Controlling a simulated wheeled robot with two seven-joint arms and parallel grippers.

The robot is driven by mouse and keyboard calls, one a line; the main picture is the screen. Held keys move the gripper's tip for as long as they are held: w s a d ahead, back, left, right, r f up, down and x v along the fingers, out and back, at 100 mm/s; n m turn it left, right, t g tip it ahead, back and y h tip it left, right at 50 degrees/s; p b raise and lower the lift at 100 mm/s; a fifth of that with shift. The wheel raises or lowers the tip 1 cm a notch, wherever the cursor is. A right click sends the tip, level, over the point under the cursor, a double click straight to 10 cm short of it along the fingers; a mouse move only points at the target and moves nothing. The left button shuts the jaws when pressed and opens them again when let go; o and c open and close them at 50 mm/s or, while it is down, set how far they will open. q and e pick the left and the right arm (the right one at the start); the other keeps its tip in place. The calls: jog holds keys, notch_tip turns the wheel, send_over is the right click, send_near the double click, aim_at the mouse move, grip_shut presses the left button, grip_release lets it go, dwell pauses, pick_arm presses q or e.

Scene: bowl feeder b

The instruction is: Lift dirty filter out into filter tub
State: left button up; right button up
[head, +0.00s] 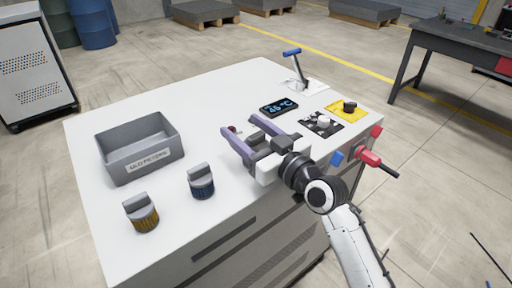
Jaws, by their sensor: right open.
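A grey open tub (140,146) labelled "OLD FILTERS" stands at the left of the white bench top; the part of its inside that I see is empty. A filter with a grey handle and a brown-yellow body (141,213) stands upright in front of the tub. A filter with a grey handle and a dark blue body (201,181) stands to its right. My right gripper (240,128) is open over the bench, right of the blue filter and apart from both filters. My left gripper is not in view.
The white bench (205,95) carries a temperature display (279,106), a blue-handled lever (295,65), a black-and-white plate with a knob (322,122) and a yellow switch plate (347,109). Red and blue valve handles (369,155) stick out at the right edge.

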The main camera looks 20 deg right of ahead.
jog(key=c, duration=1.2)
notch_tip(320, 180, up, 10)
jog(key=shift+r+p, duration=0.1)
jog(key=shift+p, duration=0.55)
